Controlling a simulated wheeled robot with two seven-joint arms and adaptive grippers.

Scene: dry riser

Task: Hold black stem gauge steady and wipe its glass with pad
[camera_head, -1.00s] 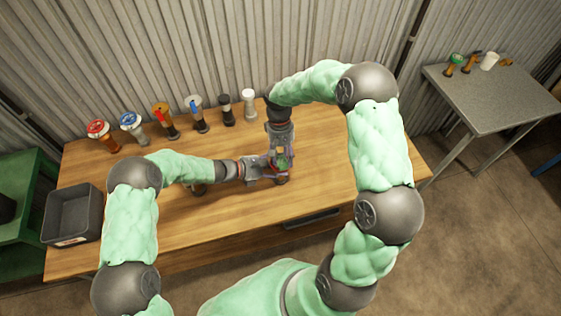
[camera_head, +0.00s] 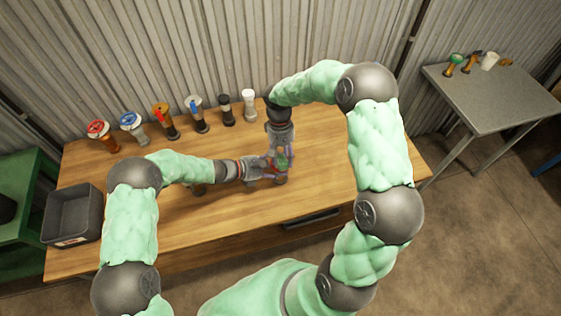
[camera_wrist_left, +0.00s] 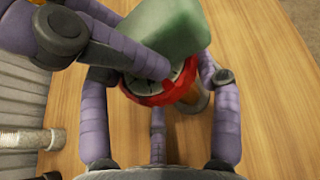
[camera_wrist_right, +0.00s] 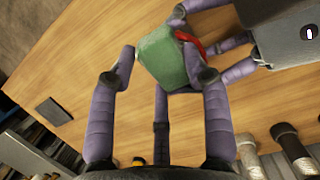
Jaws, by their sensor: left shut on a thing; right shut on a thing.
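The gauge has a red rim (camera_wrist_left: 150,97) and a pale face with dark marks (camera_wrist_left: 176,76). It stands over the wood table between the fingers of my left gripper (camera_wrist_left: 160,110), which is shut on it. Its body below looks brownish; I cannot make out a black stem. The green pad (camera_wrist_right: 165,58) is between the fingers of my right gripper (camera_wrist_right: 160,75), shut on it. In the left wrist view the pad (camera_wrist_left: 172,32) overlaps the upper part of the face; contact is hard to tell. The head view shows both grippers close together, hiding most of the gauge.
Several fittings line the table's back edge, including a red-wheeled one (camera_head: 102,135), a black one (camera_head: 226,110) and a white one (camera_head: 249,104). A dark grey bin (camera_head: 73,213) is at the left end. The table's right part (camera_head: 345,165) is clear. A metal side table (camera_head: 495,98) stands farther right.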

